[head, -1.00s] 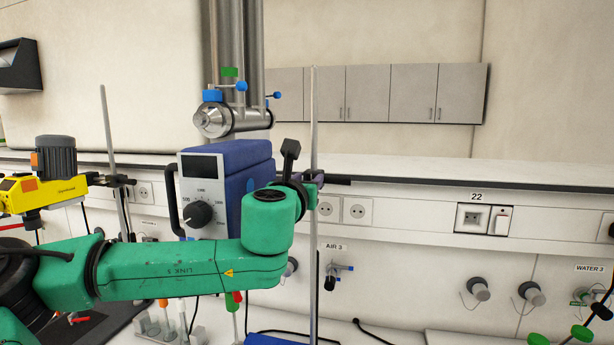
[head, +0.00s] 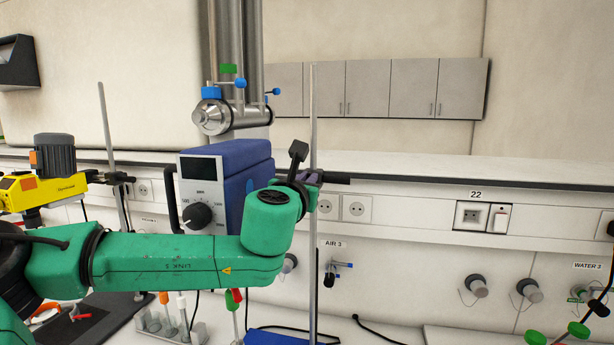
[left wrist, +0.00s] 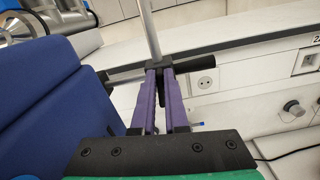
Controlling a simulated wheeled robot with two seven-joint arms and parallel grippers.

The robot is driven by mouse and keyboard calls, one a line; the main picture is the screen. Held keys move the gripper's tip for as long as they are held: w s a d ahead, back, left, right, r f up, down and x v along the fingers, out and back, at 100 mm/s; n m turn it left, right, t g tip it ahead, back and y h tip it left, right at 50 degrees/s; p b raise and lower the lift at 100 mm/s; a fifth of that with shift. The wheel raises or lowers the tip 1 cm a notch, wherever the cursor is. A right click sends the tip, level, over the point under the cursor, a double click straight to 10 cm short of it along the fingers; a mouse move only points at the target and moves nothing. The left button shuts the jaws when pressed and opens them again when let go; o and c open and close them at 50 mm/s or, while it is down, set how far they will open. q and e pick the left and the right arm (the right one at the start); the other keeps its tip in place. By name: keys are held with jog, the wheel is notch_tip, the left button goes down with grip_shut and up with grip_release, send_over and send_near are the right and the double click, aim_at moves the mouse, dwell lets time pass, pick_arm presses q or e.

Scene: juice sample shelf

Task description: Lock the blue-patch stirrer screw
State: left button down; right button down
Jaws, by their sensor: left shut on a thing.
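The stirrer with a blue housing (head: 248,170) and a grey front with a display and a black knob stands beside an upright metal rod (head: 314,120). My left gripper (head: 312,178) is at the rod, right of the housing. In the left wrist view its purple fingers (left wrist: 158,68) are shut on a small dark part at the rod clamp, apparently the screw (left wrist: 161,92). The fingers mostly hide it. My right gripper is not in view.
A yellow stirrer (head: 40,188) on another stand is at the left. A steel pipe fitting (head: 232,117) is above the blue housing. A black bar (left wrist: 194,54) sticks out right of the rod. Gas and water taps (head: 528,290) line the wall at right.

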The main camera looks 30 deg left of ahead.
pick_arm(q)
jog(key=shift+w+d+f+m+p, duration=0.15)
jog(key=shift+m+p, duration=0.35)
jog(key=shift+m, duration=2.2)
jog(key=shift+d+f+m+p, duration=0.2)
jog(key=shift+m+p, duration=0.3)
jog(key=shift+m, duration=2.2)
jog(key=shift+w+d+f+m+p, duration=0.15)
jog(key=shift+m+p, duration=0.35)
jog(key=shift+m, duration=2.2)
jog(key=shift+s, duration=0.1)
jog(key=c, duration=0.9)
grip_release()
jog(key=shift+a+f, duration=0.1)
